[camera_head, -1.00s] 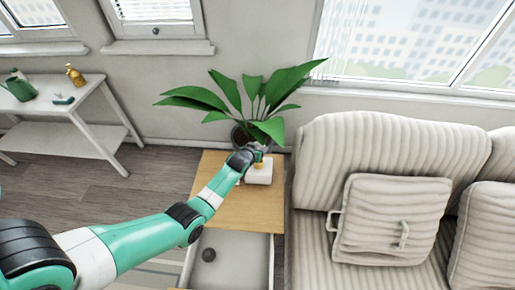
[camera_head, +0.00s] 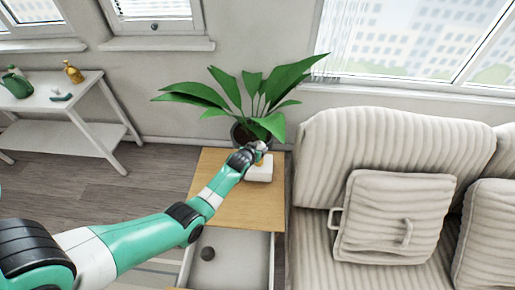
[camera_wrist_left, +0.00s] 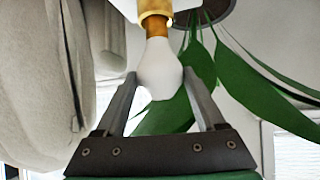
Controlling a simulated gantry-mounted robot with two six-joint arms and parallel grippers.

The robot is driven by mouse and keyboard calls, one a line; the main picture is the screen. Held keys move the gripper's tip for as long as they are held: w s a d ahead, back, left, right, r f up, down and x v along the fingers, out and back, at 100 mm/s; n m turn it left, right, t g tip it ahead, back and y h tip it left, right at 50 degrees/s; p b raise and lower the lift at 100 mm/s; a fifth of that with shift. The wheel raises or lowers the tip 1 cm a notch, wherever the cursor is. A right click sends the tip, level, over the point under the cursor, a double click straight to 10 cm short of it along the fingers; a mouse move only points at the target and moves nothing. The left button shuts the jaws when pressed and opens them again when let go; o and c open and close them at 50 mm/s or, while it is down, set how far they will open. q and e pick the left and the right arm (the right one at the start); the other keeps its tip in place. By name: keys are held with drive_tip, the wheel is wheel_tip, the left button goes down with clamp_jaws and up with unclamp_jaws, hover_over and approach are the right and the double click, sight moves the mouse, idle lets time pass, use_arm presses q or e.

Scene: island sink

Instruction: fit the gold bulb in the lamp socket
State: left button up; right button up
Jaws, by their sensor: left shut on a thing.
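My left gripper (camera_head: 259,147) is over the back of the wooden side table, just above a small white lamp base (camera_head: 259,175). In the left wrist view, my left gripper (camera_wrist_left: 161,76) is shut on the bulb (camera_wrist_left: 160,68). The bulb has a white glass and a gold-brown neck pointing to the picture's top. The neck meets the gold lamp socket (camera_wrist_left: 155,8) at the top edge; I cannot tell how far it sits inside. In the head view the bulb is mostly hidden by the gripper. My right gripper is out of view.
A potted plant (camera_head: 247,100) stands right behind the lamp, its leaves near the gripper. The side table (camera_head: 215,175) has an open drawer (camera_head: 235,262) with a dark round thing (camera_head: 208,254). A sofa (camera_head: 345,140) closes off the right. A white shelf table (camera_head: 75,100) stands left.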

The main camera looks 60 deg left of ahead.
use_arm(q)
drive_tip(key=shift+f+b, duration=1.05)
drive_tip(key=shift+f, duration=0.05)
drive_tip(key=o, duration=1.3)
drive_tip(key=shift+s+d+r+p, duration=0.2)
drive_tip(key=shift+r+p, duration=0.1)
drive_tip(key=shift+p, duration=0.15)
drive_tip(key=p+v, duration=0.6)
drive_tip(key=v, duration=0.5)
drive_tip(key=shift+f, duration=0.15)
